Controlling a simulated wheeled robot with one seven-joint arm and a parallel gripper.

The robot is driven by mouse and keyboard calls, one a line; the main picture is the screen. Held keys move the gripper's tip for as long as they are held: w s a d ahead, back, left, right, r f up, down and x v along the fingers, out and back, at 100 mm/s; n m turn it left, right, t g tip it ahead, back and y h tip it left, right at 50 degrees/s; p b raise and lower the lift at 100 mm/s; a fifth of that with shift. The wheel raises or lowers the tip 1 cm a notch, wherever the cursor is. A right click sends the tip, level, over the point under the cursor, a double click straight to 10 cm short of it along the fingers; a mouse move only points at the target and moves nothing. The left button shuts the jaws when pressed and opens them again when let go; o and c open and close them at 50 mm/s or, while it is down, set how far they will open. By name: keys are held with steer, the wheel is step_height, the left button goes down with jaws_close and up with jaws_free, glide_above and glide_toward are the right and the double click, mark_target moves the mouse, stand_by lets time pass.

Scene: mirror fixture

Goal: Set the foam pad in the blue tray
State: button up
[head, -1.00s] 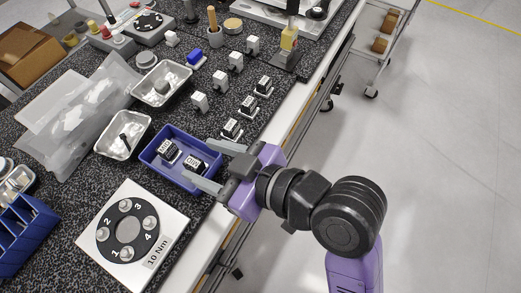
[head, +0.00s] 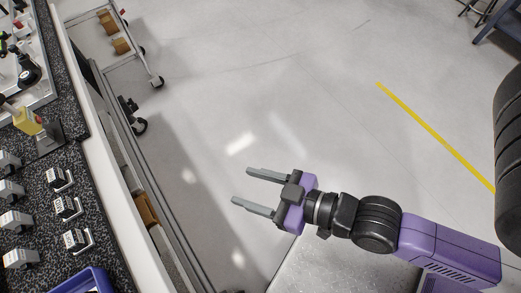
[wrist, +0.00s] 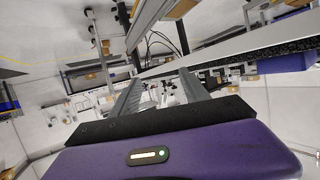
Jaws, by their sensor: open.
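The blue tray (head: 88,282) shows only as a rim corner at the bottom left of the head view, on the bench. Its inside is mostly cut off by the frame edge. I cannot make out a foam pad in either view. My gripper (head: 241,186) is open and empty, over the floor to the right of the bench and apart from the tray. Its two grey fingers (wrist: 160,92) also show spread in the wrist view, with nothing held between them.
The speckled bench (head: 92,160) runs down the left side with a white front edge. Several small black-and-white blocks (head: 67,207) stand on it, near a yellow-topped stand (head: 28,120). A wheeled cart (head: 135,50) stands at the back. The floor (head: 290,90) right of the bench is mostly clear.

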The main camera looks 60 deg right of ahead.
steer(key=s+d+r+m+t+h, duration=0.1)
steer(key=s+d+r+h, duration=0.1)
steer(key=s, duration=0.7)
step_height(320, 180, up, 2)
steer(key=shift+d, duration=0.6)
steer(key=shift+w, duration=0.1)
